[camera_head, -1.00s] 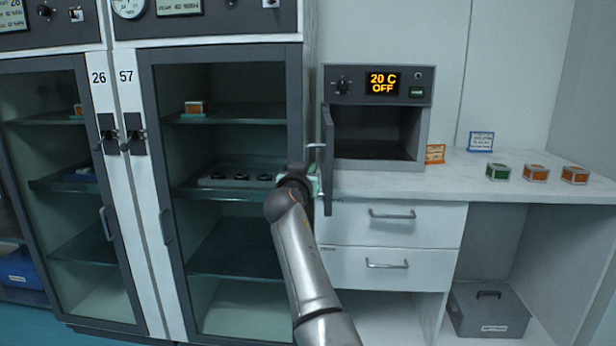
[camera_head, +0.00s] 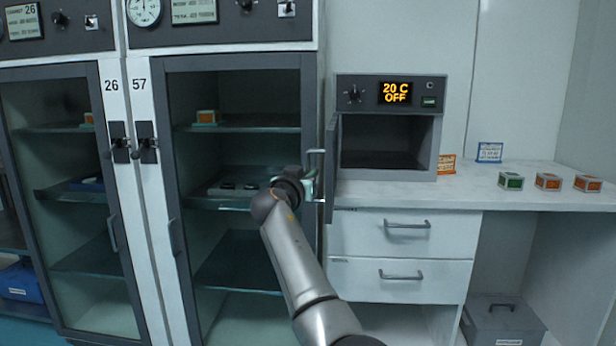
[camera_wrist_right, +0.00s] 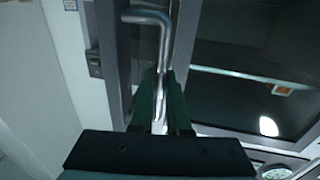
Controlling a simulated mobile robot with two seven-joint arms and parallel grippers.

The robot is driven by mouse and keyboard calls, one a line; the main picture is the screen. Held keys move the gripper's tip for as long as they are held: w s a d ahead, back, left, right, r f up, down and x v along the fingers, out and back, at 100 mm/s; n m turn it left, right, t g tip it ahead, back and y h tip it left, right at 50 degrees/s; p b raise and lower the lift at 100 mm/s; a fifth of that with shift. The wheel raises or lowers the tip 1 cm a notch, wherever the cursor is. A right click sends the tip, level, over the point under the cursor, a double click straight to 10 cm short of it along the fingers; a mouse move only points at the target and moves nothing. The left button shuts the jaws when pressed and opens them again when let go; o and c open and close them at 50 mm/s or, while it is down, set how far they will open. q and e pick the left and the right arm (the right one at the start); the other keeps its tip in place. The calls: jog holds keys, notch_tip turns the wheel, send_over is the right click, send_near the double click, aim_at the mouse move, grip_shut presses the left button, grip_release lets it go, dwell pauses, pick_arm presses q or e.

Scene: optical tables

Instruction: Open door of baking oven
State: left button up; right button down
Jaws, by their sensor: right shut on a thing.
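The baking oven (camera_head: 437,150) stands on the counter and its display reads 20 C OFF. Its door (camera_head: 331,170) is open, swung out at the left side and seen nearly edge-on; the dark, empty-looking cavity (camera_head: 385,145) shows. The door's bar handle (camera_head: 316,152) is on the door's left face. My right gripper (camera_head: 308,183) is shut on the handle. In the right wrist view, the gripper's fingers (camera_wrist_right: 163,100) close around the bent metal handle (camera_wrist_right: 150,18). My left gripper is not in view.
Glass-fronted cabinet 57 (camera_head: 172,200) stands close to the left of my right arm. Drawers (camera_head: 400,235) lie below the oven. A grey case (camera_head: 500,325) is low at right.

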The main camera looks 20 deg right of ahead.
jog(key=c, duration=1.2)
grip_release()
jog(key=shift+d, duration=0.1)
jog(key=shift+o, duration=0.2)
jog(key=p+v, duration=0.1)
jog(key=v, duration=1.1)
jog(key=shift+s, duration=0.25)
jog(key=shift+a, duration=0.2)
